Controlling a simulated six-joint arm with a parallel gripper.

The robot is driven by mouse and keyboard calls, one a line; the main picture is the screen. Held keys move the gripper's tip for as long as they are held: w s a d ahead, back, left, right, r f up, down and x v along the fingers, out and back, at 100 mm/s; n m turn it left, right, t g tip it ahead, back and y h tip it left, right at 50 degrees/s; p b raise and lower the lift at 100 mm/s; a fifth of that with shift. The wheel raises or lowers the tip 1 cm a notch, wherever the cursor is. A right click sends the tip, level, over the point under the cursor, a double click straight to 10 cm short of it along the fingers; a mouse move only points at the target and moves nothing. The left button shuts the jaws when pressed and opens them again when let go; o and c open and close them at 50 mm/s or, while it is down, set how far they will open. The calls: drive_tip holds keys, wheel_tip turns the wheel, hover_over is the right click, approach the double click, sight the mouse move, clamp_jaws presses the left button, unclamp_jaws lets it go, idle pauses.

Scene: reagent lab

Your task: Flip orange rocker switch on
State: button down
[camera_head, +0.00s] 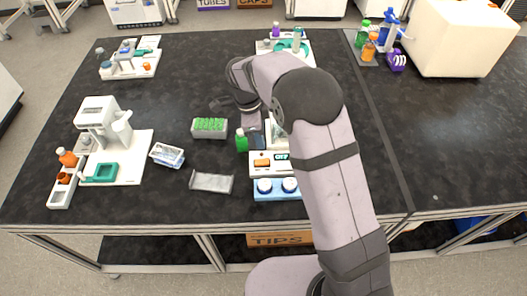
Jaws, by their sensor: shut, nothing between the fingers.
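The orange rocker switch (262,163) is a small orange block on the front of a white device (283,170) with a dark, green-lettered display. The device stands near the middle front of the bench, and my arm hides its right side. Whether the rocker is tipped on or off is too small to tell. My gripper (222,104) appears as a small dark shape left of my wrist, behind and to the left of the switch. It is shut and empty, apart from the switch.
A green-capped bottle (241,141) stands close behind the device. A blue rack (277,189) with white round tops is in front.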

sight(265, 161)
drive_tip(key=shift+d+f+p, duration=0.2)
drive_tip(key=shift+f+p, duration=0.3)
drive_tip(key=shift+f, duration=0.75)
drive_tip(key=shift+d+f+p, duration=0.2)
drive_tip(key=shift+f+p, duration=0.25)
drive_tip(key=shift+f, duration=0.85)
drive_tip(key=shift+d+f+p, duration=0.2)
drive_tip(key=shift+f+p, duration=0.3)
drive_tip(key=shift+f, duration=0.75)
